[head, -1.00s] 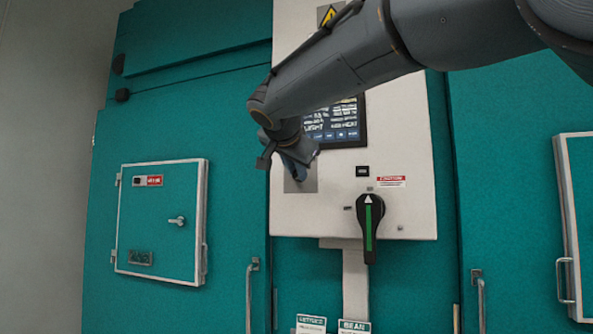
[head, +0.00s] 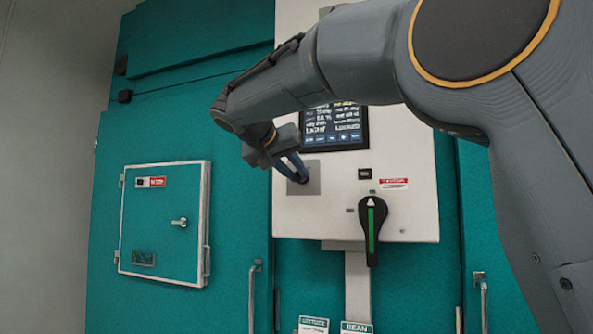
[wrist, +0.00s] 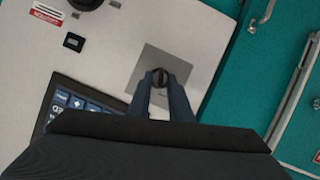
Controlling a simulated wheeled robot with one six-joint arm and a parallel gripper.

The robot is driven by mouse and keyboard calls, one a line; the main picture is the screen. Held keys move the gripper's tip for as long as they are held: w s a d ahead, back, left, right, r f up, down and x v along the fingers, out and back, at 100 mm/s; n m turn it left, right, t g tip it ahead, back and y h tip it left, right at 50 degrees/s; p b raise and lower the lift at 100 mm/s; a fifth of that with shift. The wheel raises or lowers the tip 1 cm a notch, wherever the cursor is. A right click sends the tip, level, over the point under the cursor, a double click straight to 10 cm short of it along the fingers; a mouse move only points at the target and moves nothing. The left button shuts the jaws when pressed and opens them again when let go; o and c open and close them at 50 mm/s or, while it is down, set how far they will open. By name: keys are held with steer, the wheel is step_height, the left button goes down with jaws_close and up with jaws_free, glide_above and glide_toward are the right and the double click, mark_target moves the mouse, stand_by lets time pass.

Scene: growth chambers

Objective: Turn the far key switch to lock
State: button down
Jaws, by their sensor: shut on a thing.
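The key switch (wrist: 160,76) is a small dark round knob on a grey square plate (wrist: 184,66) on the white control panel. In the wrist view my gripper (wrist: 160,82) has its two blue-grey fingers shut on it, one on each side. In the head view my gripper (head: 299,175) reaches the same grey plate (head: 312,187), left of and below the display (head: 335,127). My fingers partly cover the switch, and its markings cannot be read.
A large black rotary handle with a green stripe (head: 371,230) sits lower right on the panel (head: 410,215), below a red-and-white label (head: 394,184). A small teal door (head: 165,225) with a latch is at the left. Floor-side handles stand below.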

steer(key=shift+a+f+n+h, duration=0.1)
steer(key=shift+n+h, duration=0.4)
steer(key=shift+n, duration=0.4)
steer(key=c, duration=1.9)
jaws_free()
steer(key=shift+w, duration=0.1)
steer(key=shift+c, duration=0.2)
steer(key=b+v, duration=0.1)
steer(key=v, duration=0.7)
steer(key=shift+b, duration=0.35)
steer(key=shift+w, duration=0.1)
